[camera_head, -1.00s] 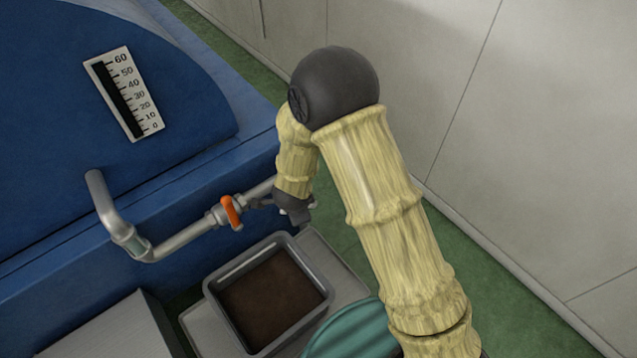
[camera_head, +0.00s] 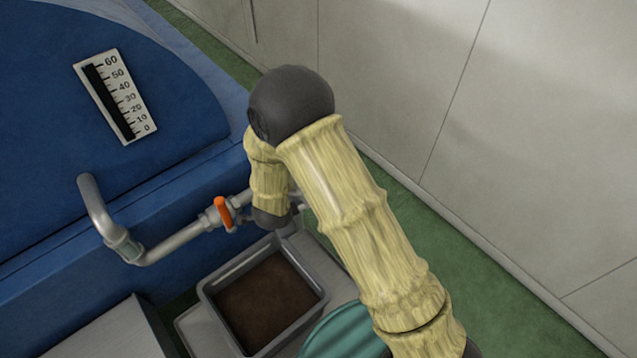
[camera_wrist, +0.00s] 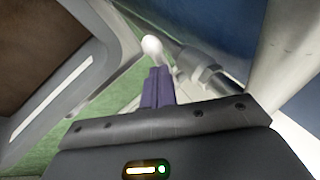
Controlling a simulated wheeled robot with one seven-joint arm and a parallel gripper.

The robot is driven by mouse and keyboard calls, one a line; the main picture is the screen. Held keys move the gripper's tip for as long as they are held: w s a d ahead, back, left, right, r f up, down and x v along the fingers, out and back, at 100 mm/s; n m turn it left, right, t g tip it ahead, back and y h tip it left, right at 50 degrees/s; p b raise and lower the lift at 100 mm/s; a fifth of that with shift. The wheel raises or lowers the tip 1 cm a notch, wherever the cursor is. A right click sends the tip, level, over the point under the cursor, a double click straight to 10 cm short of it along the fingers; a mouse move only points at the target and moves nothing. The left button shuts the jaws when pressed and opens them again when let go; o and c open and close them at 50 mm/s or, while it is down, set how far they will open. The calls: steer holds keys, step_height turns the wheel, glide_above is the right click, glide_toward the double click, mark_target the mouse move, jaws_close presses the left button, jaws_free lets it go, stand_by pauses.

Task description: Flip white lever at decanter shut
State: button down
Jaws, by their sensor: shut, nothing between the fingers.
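A white rounded end (camera_wrist: 152,47), seemingly the white lever's, shows in the wrist view just beyond my fingertips. Whether they touch it I cannot tell. My gripper (camera_wrist: 156,72) is shut and empty, its dark purple fingers together. In the head view my own arm hides the gripper and the white lever. The blue decanter (camera_head: 170,190) fills the left side, with a metal pipe (camera_head: 170,243) along its front. An orange handle (camera_head: 223,212) sits on the pipe, left of my wrist. Metal pipe fittings (camera_wrist: 205,72) lie right of my fingers in the wrist view.
A grey bin (camera_head: 208,305) with brown contents stands below the pipe and shows at left in the wrist view (camera_wrist: 75,75). A teal round object (camera_head: 345,333) stands nearer. A scale plate (camera_head: 117,97) is on the decanter. Green floor and a pale wall (camera_head: 530,150) lie right.

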stand_by(0.5)
steer(key=s+p+v, duration=0.1)
steer(key=p+v, duration=0.1)
steer(key=v, duration=1.1)
steer(key=shift+f, duration=0.3)
steer(key=shift+d, duration=0.15)
steer(key=w+d+r+n+g+y+b, duration=0.15)
steer(key=w+d+r+n, duration=0.35)
steer(key=d, duration=0.5)
steer(key=s+d+r+n+g, duration=0.1)
steer(key=s+d+r+n, duration=0.1)
steer(key=d, duration=0.7)
steer(key=s+d+r+n+h, duration=0.1)
steer(key=s+d+r+n, duration=0.1)
steer(key=s+d+n, duration=0.3)
steer(key=d, duration=0.3)
steer(key=shift+d+r+n+g, duration=0.35)
steer(key=shift+d+n, duration=0.05)
